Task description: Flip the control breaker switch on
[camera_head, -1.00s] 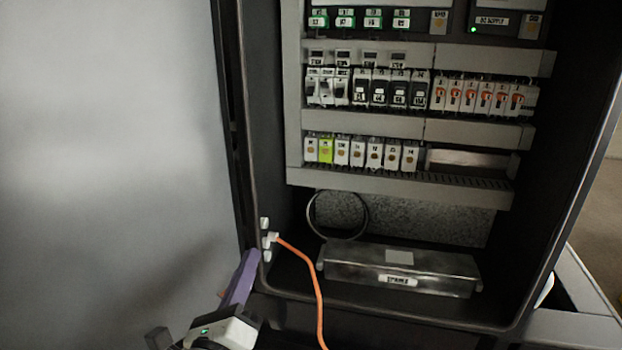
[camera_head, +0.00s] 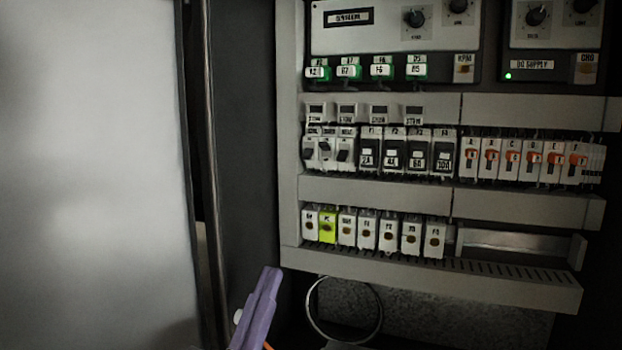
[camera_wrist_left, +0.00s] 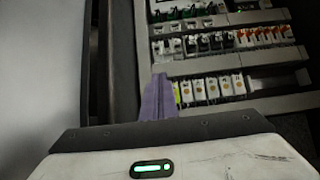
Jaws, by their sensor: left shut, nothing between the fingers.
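The breaker row sits on the middle rail of the open cabinet. At its left end are white breakers with dark levers (camera_head: 328,148), and their small labels are too blurred to read surely. Black-faced numbered breakers (camera_head: 405,152) stand to their right. The row also shows in the left wrist view (camera_wrist_left: 195,44). My left gripper (camera_head: 268,272) has purple fingers, shut and empty, pointing up below and left of the rows. It touches no breaker. In the left wrist view the fingers (camera_wrist_left: 158,88) stand in front of the cabinet's left side. My right gripper is not in view.
A white panel (camera_head: 90,160) fills the left side, with the cabinet's dark frame beside it. White terminal blocks, one yellow-green (camera_head: 328,226), line the lower rail. Orange-marked terminals (camera_head: 530,160) are at right. A cable loop (camera_head: 344,310) hangs below. Space before the rows is clear.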

